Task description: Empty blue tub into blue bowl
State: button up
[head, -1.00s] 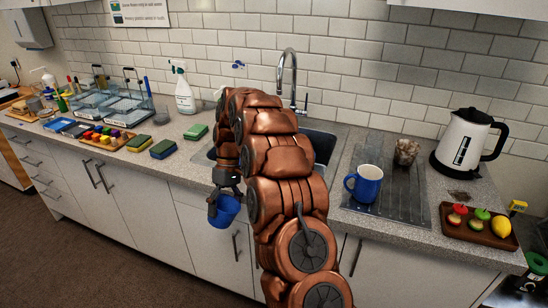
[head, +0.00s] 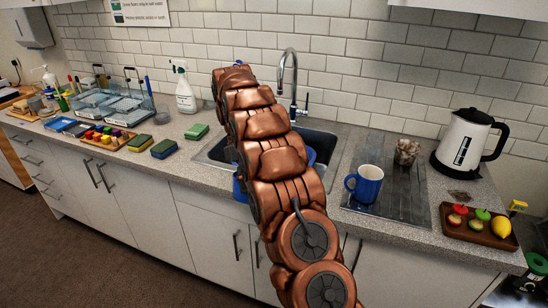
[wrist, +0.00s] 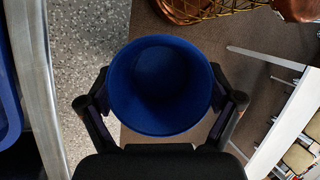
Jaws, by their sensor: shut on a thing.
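My gripper (wrist: 160,104) is shut on the blue tub (wrist: 160,50), with one finger on each side of it. The wrist view looks into the tub's open mouth. Its inside is dark blue and I make out no contents. In the head view my arm hides the gripper, and only a sliver of the tub (head: 239,189) shows left of the arm, by the counter's front edge. A blue thing, seemingly the blue bowl (head: 311,156), shows in the sink right of the arm. Its blue wall (wrist: 8,105) is at the wrist view's left edge, apart from the tub.
The sink (head: 325,143) has a tall tap (head: 290,75) behind it. A blue mug (head: 366,184) stands on the drainer, with a kettle (head: 464,140) and a fruit tray (head: 476,232) farther right. Sponges (head: 164,149) and a spray bottle (head: 185,92) are left of the sink.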

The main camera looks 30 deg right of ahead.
jog(key=shift+d, duration=0.15)
jog(key=shift+d+r+n+h, duration=0.2)
jog(key=shift+r+n+h, duration=0.1)
jog(key=shift+r, duration=0.15)
jog(key=shift+w+d+r+n+h, duration=0.15)
jog(key=shift+d+r+n+h, duration=0.15)
jog(key=shift+d+r+n, duration=0.55)
jog(key=shift+d+r, duration=0.1)
jog(key=shift+d, duration=0.35)
